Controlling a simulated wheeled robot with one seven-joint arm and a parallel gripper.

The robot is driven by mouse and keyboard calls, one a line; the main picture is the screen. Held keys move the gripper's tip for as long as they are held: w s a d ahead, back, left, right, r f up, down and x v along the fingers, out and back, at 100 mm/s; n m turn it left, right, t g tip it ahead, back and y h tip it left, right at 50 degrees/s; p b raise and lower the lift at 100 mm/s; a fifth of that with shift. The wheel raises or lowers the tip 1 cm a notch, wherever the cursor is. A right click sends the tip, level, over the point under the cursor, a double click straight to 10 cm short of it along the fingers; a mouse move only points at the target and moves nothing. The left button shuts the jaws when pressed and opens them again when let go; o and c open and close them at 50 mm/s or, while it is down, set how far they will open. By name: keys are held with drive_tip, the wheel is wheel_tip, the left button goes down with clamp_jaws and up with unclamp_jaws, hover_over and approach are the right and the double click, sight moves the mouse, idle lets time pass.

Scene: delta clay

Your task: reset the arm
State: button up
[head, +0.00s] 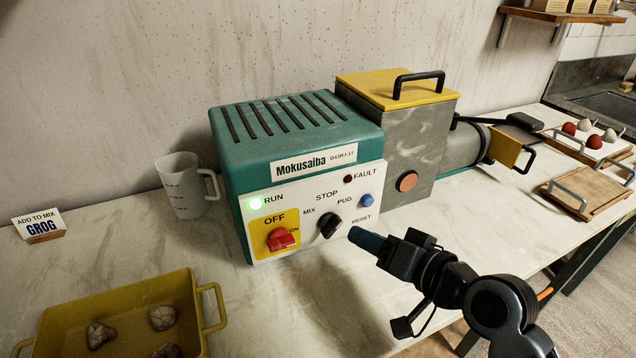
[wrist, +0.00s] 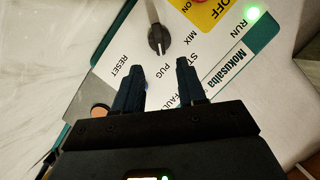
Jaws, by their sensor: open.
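My gripper (head: 366,239) is open and empty in front of the teal machine's white control panel, near its lower right corner in the head view. In the wrist view its two dark blue fingers (wrist: 160,64) stand apart, with bare panel showing between them. The arm comes in from the lower right of the head view. The panel carries a red switch (head: 281,239) on a yellow plate, a black selector knob (head: 330,226) and a blue reset button (head: 366,200). The green RUN light (head: 256,204) is lit and the FAULT light (head: 348,179) is dark.
A yellow tray (head: 60,316) with clay lumps stands at the front left. A grog sign (head: 42,226) and a translucent jug (head: 183,186) stand left of the machine. A yellow-lidded grey hopper (head: 400,140) and a wooden board (head: 583,190) are to the right.

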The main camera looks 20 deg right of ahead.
drive_tip(key=s+f, duration=0.1)
drive_tip(key=s, duration=0.2)
drive_tip(key=s+f+h, duration=0.1)
drive_tip(key=s+f, duration=0.1)
drive_tip(key=s, duration=0.1)
drive_tip(key=s+f+h, duration=0.1)
drive_tip(key=s+f, duration=0.1)
drive_tip(key=s, duration=0.1)
drive_tip(key=shift+s+d, duration=0.15)
drive_tip(key=shift+d, duration=0.15)
drive_tip(key=s+a+r+n+h, duration=0.1)
drive_tip(key=s+r+n, duration=0.1)
drive_tip(key=s, duration=1)
drive_tip(key=s+a+r+n, duration=0.2)
drive_tip(key=s+r+n, duration=0.1)
drive_tip(key=s, duration=0.9)
drive_tip(key=shift+s+a+r+n+t+h, duration=0.2)
drive_tip(key=shift+a+r+n+t+h, duration=0.15)
drive_tip(key=shift+r, duration=0.2)
